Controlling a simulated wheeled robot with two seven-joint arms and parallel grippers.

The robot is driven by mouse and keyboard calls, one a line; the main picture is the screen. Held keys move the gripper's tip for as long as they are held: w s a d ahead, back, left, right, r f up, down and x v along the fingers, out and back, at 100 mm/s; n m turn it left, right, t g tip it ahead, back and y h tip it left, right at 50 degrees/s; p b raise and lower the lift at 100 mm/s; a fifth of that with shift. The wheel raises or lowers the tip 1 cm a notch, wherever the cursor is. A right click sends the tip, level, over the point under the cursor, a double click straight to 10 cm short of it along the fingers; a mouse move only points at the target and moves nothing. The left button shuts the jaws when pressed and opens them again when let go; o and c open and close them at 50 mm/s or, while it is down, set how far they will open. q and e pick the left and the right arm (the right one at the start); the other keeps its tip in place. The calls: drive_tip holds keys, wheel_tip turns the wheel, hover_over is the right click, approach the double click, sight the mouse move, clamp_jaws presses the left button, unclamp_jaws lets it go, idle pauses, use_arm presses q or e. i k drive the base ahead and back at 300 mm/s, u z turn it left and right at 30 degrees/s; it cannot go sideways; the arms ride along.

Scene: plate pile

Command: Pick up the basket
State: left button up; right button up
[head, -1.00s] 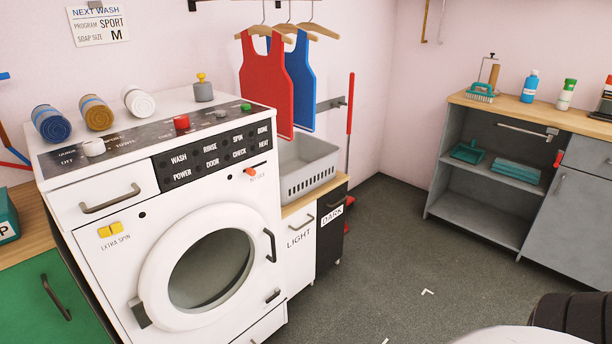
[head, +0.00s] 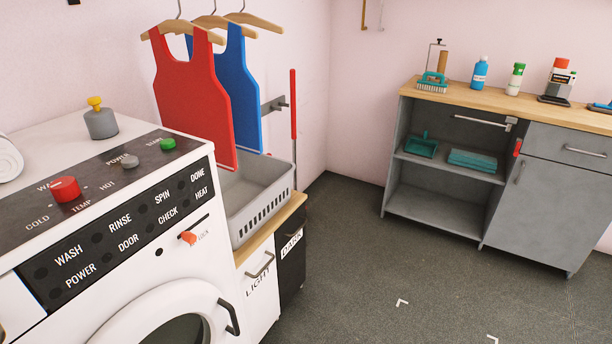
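A grey basket (head: 262,204) with slotted sides sits on the wooden top of the low LIGHT and DARK cabinet, right of the washing machine. It looks empty where I can see inside. The hanging red vest (head: 193,95) covers part of its back left, and the washing machine hides its left end. Neither of my grippers shows in the head view.
The white washing machine (head: 120,240) fills the left front. A blue vest (head: 238,85) hangs behind the red one. A red pole (head: 293,105) stands behind the basket. A grey shelf unit (head: 560,185) is at the right. The dark floor (head: 400,265) between is mostly clear.

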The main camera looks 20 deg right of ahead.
sight(260, 186)
drive_tip(key=z, duration=0.05)
drive_tip(key=i, duration=0.3)
drive_tip(key=z, duration=1.45)
drive_tip(key=i, duration=2.9)
drive_tip(key=u, duration=1.55)
